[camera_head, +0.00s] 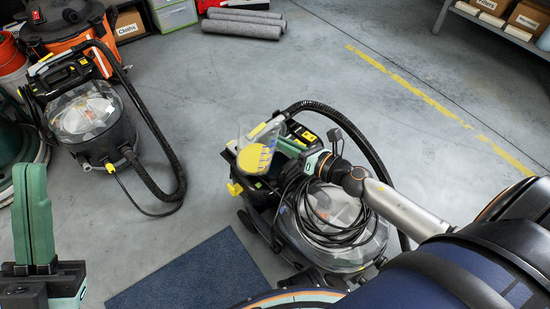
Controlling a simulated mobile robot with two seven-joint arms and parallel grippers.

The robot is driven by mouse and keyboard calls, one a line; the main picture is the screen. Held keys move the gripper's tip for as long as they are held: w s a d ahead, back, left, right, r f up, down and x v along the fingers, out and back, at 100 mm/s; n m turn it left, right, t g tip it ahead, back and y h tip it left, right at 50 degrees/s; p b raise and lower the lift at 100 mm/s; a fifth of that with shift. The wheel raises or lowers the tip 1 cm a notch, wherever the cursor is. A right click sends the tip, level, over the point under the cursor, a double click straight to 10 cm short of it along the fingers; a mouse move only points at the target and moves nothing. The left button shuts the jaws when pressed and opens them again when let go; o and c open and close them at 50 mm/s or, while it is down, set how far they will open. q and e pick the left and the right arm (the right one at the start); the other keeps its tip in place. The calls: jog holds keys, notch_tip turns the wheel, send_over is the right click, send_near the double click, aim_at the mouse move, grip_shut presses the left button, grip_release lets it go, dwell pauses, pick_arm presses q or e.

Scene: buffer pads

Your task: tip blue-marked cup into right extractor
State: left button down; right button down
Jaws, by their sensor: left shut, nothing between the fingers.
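A clear cup (255,157) with yellow contents is tilted above the front of the right extractor (335,225). No blue mark can be made out on it. My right gripper (284,144) comes in from the right, and its green fingers meet the cup's right side; it looks shut on the cup. The cup partly hides the extractor's opening beneath it, so I cannot tell whether they touch. My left gripper (32,170) stands at the lower left, its green fingers pointing up, shut and empty, away from both extractors.
Another extractor (90,115) with a black hose stands at the left. An orange vacuum (70,35) and buckets are behind it. A blue mat (190,270) lies in front. Grey rolls (243,25) lie at the back.

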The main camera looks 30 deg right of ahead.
jog(key=shift+w+d+f+m+g+p, duration=0.25)
jog(key=shift+f+m+g+p, duration=0.15)
jog(key=shift+m+p, duration=0.65)
jog(key=shift+a+p, duration=0.1)
jog(key=shift+p, duration=0.2)
jog(key=shift+s+f, duration=0.1)
jog(key=shift+f, duration=0.05)
pick_arm(q)
jog(key=r, duration=0.3)
jog(key=shift+a+r+m, duration=0.15)
jog(key=shift+a+m, duration=0.05)
jog(key=shift+m, duration=0.1)
pick_arm(e)
jog(key=shift+m, duration=0.25)
pick_arm(q)
jog(key=shift+r+p, duration=0.35)
jog(key=shift+p, duration=0.1)
pick_arm(e)
jog(key=shift+g+y, duration=0.3)
pick_arm(q)
jog(key=shift+r+p, duration=0.45)
pick_arm(e)
jog(key=shift+s+a+f+m, duration=0.3)
jog(key=shift+a+f+m, duration=0.1)
jog(key=shift+m, duration=0.4)
